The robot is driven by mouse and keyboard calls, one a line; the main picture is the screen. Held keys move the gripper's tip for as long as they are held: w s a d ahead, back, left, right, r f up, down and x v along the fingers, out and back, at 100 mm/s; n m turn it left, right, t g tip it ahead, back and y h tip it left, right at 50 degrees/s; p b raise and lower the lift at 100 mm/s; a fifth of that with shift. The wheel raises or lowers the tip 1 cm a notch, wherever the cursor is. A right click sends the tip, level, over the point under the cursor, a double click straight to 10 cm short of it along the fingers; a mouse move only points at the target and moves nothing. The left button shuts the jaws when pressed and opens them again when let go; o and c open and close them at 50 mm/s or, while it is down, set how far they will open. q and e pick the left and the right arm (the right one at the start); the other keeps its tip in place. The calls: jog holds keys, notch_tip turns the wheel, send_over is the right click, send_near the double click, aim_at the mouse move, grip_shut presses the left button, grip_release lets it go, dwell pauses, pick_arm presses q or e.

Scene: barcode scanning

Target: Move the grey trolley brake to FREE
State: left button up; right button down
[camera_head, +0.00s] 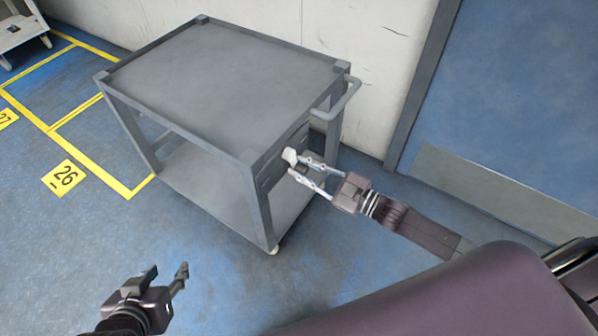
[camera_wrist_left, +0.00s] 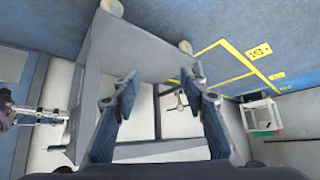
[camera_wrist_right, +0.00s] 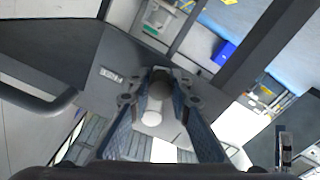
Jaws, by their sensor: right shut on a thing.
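The grey trolley (camera_head: 215,75) stands on the blue floor in the head view, with a push handle (camera_head: 338,100) at its right end. A brake lever with a pale knob (camera_head: 289,156) sits on its near right end panel. My right gripper (camera_head: 299,167) is at that panel, shut on the knob. In the right wrist view, its fingers close around the pale cylindrical knob (camera_wrist_right: 154,116), and a small label plate (camera_wrist_right: 112,75) shows beside it. The brake's lettering is not readable. My left gripper (camera_head: 168,273) is open and empty, low in front of the trolley.
A blue door (camera_head: 500,110) and a pale wall (camera_head: 255,20) lie behind the trolley. Yellow floor lines and a marker 26 (camera_head: 64,177) are at left. A white cart (camera_head: 20,28) stands at the far left. Floor in front of the trolley is clear.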

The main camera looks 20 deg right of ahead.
pick_arm(q)
jog(key=shift+s+a+f+g, duration=0.2)
jog(key=shift+s+f+g, duration=0.1)
jog(key=shift+s, duration=0.2)
jog(key=shift+s+a+f+g, duration=0.2)
jog(key=shift+s+f, duration=0.1)
jog(key=shift+s, duration=0.15)
pick_arm(e)
jog(key=shift+w+d+r+n, duration=0.1)
jog(key=shift+w+d+n, duration=0.3)
jog(key=shift+n, duration=0.65)
jog(key=shift+w+d+r+n, duration=0.2)
jog(key=shift+d+n, duration=0.35)
jog(key=shift+n, duration=0.55)
jog(key=shift+w+d+r+n, duration=0.1)
jog(key=shift+w+d+n, duration=0.35)
jog(key=shift+n, duration=0.6)
jog(key=shift+r, duration=0.1)
jog(key=c, duration=1.8)
grip_release()
jog(key=shift+r, duration=0.1)
jog(key=shift+o, duration=0.2)
pick_arm(q)
jog(key=shift+f, duration=0.1)
pick_arm(e)
send_near(298, 151)
jog(key=v, duration=0.5)
jog(key=shift+s+d, duration=0.2)
jog(key=shift+s, duration=0.15)
